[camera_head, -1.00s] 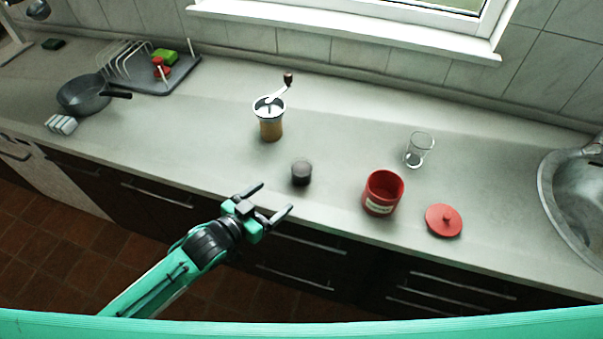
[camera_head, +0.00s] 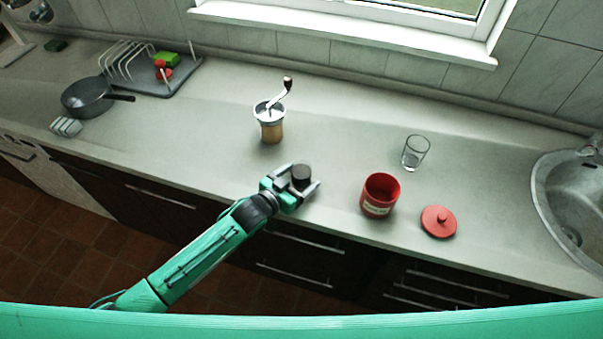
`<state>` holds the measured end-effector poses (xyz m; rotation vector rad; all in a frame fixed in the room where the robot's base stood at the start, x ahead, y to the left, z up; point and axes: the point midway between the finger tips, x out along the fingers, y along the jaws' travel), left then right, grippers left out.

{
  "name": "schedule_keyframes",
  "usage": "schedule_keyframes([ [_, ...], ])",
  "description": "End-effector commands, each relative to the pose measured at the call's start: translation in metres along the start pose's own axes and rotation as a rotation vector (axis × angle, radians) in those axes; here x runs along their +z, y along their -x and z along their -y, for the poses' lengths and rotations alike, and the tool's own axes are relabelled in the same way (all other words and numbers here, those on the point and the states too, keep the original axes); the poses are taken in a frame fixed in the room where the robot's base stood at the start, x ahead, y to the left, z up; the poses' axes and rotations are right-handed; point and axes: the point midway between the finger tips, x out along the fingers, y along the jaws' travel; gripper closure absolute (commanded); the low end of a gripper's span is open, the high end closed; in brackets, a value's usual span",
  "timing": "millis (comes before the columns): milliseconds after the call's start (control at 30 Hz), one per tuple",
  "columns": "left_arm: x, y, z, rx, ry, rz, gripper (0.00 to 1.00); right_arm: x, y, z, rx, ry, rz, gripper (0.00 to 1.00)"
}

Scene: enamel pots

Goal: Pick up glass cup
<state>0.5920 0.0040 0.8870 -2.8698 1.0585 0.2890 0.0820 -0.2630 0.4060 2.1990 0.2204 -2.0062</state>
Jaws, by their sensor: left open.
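A clear glass cup (camera_head: 415,152) stands upright on the counter, right of the middle, behind the red pot. My left gripper (camera_head: 302,180) is at the front of the counter, left of the glass cup and well apart from it. Its two fingers are open, one on each side of a small dark round object (camera_head: 301,176). I cannot tell whether the fingers touch that object. My right gripper is not in view.
A red enamel pot (camera_head: 380,195) stands between my left gripper and the cup, with its red lid (camera_head: 438,222) to the right. A grinder (camera_head: 269,120) stands behind my gripper. A sink (camera_head: 572,205) is at far right, a pan (camera_head: 88,97) at left.

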Motion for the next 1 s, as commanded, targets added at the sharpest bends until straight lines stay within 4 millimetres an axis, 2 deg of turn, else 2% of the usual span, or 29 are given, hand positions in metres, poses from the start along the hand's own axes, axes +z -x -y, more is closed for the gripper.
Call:
schedule_keyframes([
  [133,-0.0006,-0.0107,-0.0001,0.0,0.0,-0.001,0.2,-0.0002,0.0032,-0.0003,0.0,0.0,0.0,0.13],
  [367,0.0001,-0.0121,-0.0003,0.0,0.0,-0.001,0.2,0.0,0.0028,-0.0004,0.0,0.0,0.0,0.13],
  [400,0.0001,-0.012,-0.0003,0.0,0.0,-0.001,0.22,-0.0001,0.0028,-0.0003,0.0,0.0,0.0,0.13],
  [600,0.0002,-0.0118,-0.0003,0.0,0.0,0.0,0.62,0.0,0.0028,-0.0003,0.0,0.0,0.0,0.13],
  [667,0.0002,-0.0118,-0.0003,0.0,0.0,0.0,0.71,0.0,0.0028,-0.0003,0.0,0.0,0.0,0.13],
  [1000,-0.0017,-0.0119,0.0012,-0.001,0.0,-0.001,0.71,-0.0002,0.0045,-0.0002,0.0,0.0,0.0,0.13],
])
